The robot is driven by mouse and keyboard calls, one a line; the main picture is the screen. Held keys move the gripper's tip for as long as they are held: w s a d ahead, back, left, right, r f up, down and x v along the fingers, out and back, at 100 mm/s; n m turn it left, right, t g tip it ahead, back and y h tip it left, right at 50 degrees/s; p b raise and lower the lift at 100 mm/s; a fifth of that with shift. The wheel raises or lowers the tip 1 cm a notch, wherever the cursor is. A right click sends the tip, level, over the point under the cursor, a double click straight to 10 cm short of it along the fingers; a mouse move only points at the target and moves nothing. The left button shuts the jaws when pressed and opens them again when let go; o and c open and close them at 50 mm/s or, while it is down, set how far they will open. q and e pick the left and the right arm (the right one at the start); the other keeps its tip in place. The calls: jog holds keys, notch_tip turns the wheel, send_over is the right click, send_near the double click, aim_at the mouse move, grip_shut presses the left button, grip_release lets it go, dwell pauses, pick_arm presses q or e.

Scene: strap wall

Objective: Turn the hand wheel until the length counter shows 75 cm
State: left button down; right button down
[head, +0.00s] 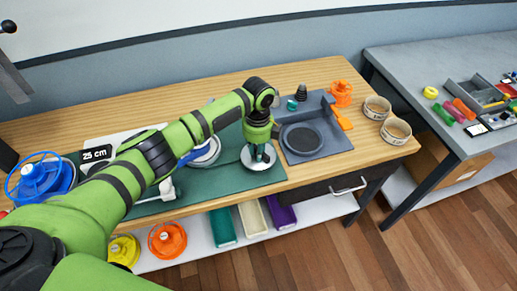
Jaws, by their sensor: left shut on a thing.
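A pale round disc, which looks like the hand wheel (247,161), lies on the green mat near the bench's middle. My left gripper (259,154) points down over this wheel and is shut on a part of it, seemingly its handle. The fingers and wrist hide the held part. A white round part (208,152) with a blue strip (189,157) is partly hidden behind my left arm. My right gripper is not in view.
A dark grey tray (309,152) with a round black recess stands right of the wheel. Beyond it are orange parts (341,93) and two round tins (396,130). A blue spool (38,180) stands at far left. The green mat (222,177) has some bare room before the wheel.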

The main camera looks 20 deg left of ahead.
pick_arm(q)
jog(key=m, duration=0.4)
jog(key=shift+m+b, duration=0.3)
jog(key=shift+b, duration=0.05)
jog(key=m, duration=0.4)
jog(key=shift+a+b, duration=0.15)
jog(key=shift+b, duration=0.25)
jog(key=shift+m, duration=0.3)
jog(key=c, duration=1)
grip_release()
jog(key=shift+c, duration=0.2)
notch_tip(320, 180, up, 12)
